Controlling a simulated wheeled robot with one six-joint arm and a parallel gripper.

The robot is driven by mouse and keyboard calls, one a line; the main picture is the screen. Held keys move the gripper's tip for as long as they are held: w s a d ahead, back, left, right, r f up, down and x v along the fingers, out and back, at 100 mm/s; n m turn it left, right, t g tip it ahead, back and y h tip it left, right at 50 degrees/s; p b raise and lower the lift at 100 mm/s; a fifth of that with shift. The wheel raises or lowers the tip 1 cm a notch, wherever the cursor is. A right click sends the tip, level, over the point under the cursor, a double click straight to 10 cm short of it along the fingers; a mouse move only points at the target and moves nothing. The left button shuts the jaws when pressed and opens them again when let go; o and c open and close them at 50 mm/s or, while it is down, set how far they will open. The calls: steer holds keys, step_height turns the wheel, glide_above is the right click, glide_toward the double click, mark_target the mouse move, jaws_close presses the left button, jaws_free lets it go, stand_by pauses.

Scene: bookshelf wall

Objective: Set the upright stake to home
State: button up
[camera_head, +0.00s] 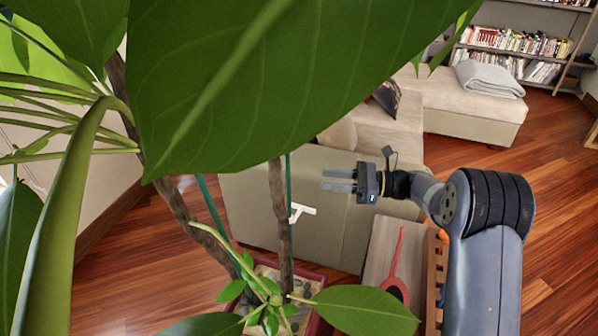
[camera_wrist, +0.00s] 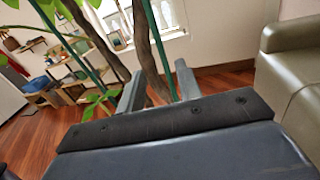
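The upright stake (camera_head: 288,178) is a thin green rod just right of a brown trunk, partly hidden by a large leaf. A second green stake (camera_head: 213,208) leans to the left. A small white clip-like piece (camera_head: 302,211) sits by the upright stake. My gripper (camera_head: 323,180) points left and is right of the upright stake, apart from it in the picture. In the wrist view my gripper (camera_wrist: 160,68) has its fingers spread and nothing visibly held. There, the upright stake (camera_wrist: 158,45) and trunk show between the fingers, beyond the tips.
Plant leaves (camera_head: 240,80) cover much of the head view. The red-rimmed planter (camera_head: 310,278) is below. A beige sofa (camera_head: 245,205) stands behind. A small table (camera_head: 380,250) with a red object (camera_head: 395,285) lies below my gripper. Wooden floor is open at right.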

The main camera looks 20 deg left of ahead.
steer(key=p+x, duration=0.1)
steer(key=x, duration=0.7)
steer(key=shift+a, duration=0.4)
steer(key=shift+f, duration=0.1)
steer(key=shift+c, duration=0.3)
jaws_close()
